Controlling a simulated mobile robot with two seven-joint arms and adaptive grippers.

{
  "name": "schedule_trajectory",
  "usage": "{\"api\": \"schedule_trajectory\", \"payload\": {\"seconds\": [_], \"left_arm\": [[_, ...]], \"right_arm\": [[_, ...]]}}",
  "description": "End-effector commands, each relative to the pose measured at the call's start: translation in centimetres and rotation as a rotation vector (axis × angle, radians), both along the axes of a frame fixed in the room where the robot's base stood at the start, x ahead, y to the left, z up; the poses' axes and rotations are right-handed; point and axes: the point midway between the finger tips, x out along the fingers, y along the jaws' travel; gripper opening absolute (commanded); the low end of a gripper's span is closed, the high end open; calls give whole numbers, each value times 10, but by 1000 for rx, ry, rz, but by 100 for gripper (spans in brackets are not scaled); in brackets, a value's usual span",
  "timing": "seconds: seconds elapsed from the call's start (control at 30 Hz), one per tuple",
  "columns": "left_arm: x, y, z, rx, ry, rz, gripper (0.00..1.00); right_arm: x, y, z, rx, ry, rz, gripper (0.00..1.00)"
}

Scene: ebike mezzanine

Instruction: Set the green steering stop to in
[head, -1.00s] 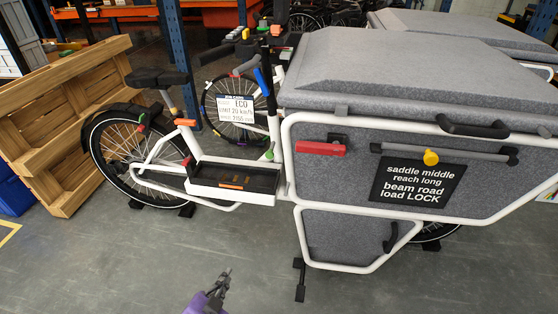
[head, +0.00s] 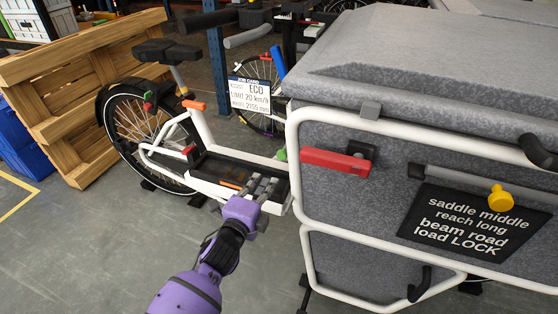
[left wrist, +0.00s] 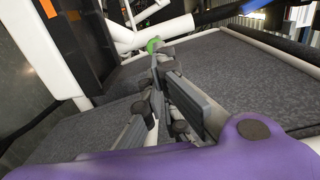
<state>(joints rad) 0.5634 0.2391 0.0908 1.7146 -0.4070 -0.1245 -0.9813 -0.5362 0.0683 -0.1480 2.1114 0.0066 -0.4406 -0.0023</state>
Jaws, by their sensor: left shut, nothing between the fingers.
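The green steering stop (head: 281,154) is a small green piece low on the white cargo bike's (head: 205,130) frame, just left of the grey cargo box. It also shows in the left wrist view (left wrist: 153,45), just beyond the fingertips. My left gripper (head: 266,184), on a purple arm, is shut and empty. It appears just below and left of the green stop in the head view, over the edge of the black step-through tray. I cannot tell whether it touches the stop. My right gripper is not in view.
The grey felt cargo box (head: 400,75) fills the right side. It carries a red lever (head: 335,163), a yellow knob (head: 500,199) and a black text sign (head: 466,219). The floor at lower left is clear.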

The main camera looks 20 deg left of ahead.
Motion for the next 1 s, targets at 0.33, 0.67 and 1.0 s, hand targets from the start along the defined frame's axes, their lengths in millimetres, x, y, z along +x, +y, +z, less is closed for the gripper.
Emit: {"api": "schedule_trajectory", "payload": {"seconds": [0.33,0.67,1.0], "left_arm": [[75,-2,-5,-3,0,-1,0],[109,-3,-6,-3,1,0,0],[111,-3,-5,-3,0,0,0]], "right_arm": [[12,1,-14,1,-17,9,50],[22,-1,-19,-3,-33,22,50],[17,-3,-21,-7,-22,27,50]]}}
